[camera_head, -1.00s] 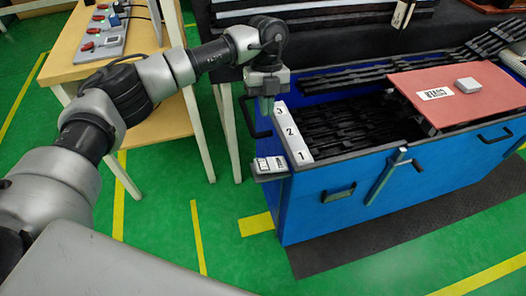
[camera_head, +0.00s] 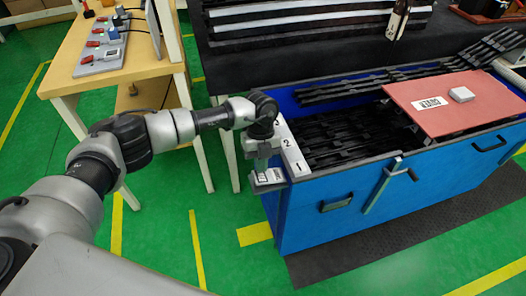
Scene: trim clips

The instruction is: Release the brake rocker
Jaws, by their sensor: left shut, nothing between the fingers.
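A small grey-and-white box (camera_head: 268,186), which looks like the brake rocker's housing, is fixed at the near left corner of the blue bin (camera_head: 300,228). The rocker itself is too small and too covered to make out. My left gripper (camera_head: 262,174) points down right over this box, its fingers shut and empty. Its tips are at or just above the box top; I cannot tell whether they touch it. My right gripper is not in view.
A white strip with numbers (camera_head: 292,155) runs along the bin's left rim. Black trim parts (camera_head: 345,135) fill the bin, partly under a red cover (camera_head: 455,105). A lever (camera_head: 388,180) sits on the front. A wooden table (camera_head: 150,62) with switches stands left.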

